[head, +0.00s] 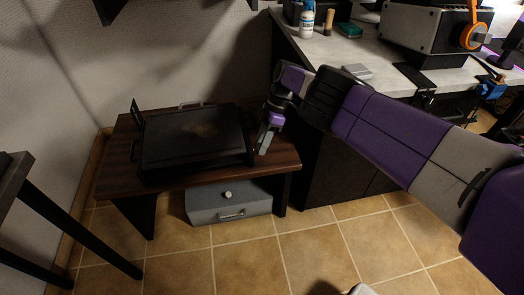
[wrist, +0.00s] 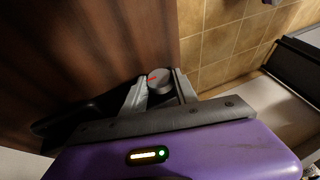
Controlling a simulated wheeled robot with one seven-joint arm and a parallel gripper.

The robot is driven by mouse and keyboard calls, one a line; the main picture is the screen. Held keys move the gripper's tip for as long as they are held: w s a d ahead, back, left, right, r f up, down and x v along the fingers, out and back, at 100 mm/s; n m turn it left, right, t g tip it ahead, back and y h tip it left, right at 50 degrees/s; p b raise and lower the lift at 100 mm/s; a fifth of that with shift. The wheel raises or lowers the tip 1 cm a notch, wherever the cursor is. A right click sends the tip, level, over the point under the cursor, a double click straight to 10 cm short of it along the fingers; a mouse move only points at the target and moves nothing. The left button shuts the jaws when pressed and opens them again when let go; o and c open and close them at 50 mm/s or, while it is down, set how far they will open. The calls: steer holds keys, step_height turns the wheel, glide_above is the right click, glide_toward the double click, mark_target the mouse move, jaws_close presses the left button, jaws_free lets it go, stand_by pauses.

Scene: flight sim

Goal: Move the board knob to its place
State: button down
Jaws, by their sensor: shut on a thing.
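The board knob (wrist: 158,80) is a small grey round knob with a red mark, seen in the wrist view. My gripper (wrist: 160,92) is shut on it, one finger on each side. In the head view my gripper (head: 264,148) points down over the right end of the low wooden table (head: 282,162), beside a black flat board-like unit (head: 190,140). The knob cannot be made out there. The wrist view shows the brown table top (wrist: 90,55) behind the knob; I cannot tell whether the knob touches it.
A workbench (head: 345,50) with a bottle and machines stands at the right. Another dark table (head: 15,172) is at the left.

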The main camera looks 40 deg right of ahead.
steer(key=shift+b, duration=0.4)
steer(key=c, duration=1.2)
jaws_free()
steer(key=shift+c, duration=0.2)
steer(key=v, duration=0.8)
steer(key=shift+f, duration=0.1)
